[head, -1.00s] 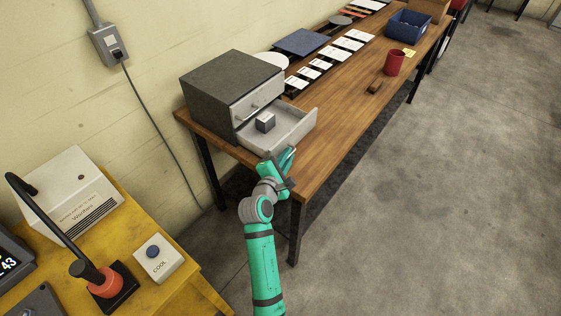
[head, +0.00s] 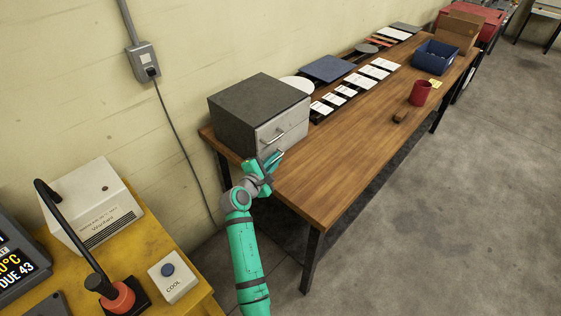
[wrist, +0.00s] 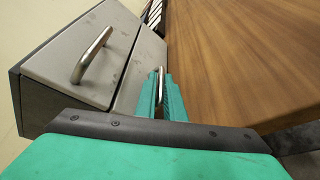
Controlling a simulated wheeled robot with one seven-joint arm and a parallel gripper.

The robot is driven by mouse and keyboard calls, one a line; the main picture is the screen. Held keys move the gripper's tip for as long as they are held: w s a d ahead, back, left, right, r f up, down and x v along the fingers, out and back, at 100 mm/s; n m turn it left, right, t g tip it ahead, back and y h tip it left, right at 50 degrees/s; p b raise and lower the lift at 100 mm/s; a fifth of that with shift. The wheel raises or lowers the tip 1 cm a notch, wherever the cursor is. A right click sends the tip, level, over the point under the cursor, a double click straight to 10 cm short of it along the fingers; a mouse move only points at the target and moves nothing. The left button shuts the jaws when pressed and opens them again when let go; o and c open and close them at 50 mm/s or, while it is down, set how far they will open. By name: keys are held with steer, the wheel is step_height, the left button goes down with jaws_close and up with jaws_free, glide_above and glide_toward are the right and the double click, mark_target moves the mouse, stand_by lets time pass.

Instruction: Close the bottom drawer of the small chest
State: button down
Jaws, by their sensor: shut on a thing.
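The small chest (head: 258,107) is a dark grey box with light grey drawer fronts at the left end of the wooden bench. Its bottom drawer (head: 269,149) looks flush with the top drawer (head: 282,128) above it, as far as my gripper lets me see. In the wrist view the bottom drawer front (wrist: 141,66) lies about level with the top one. My green gripper (head: 274,161) is at the bottom drawer's front. In the wrist view its fingers (wrist: 161,92) are shut on the metal bottom handle (wrist: 161,78). The drawer's inside is hidden.
The wooden bench (head: 340,155) has clear room to the right of the chest. White cards (head: 357,81), a red mug (head: 420,92), a small brown block (head: 399,117) and a blue bin (head: 437,55) stand farther along. A yellow bench (head: 150,290) is at lower left.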

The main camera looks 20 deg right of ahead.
steer(key=shift+w+a+f, duration=0.15)
steer(key=shift+a+f, duration=0.05)
steer(key=shift+a, duration=0.1)
steer(key=c, duration=2.2)
jaws_free()
steer(key=v, duration=1)
steer(key=shift+s+a+r, duration=0.1)
steer(key=shift+s, duration=0.3)
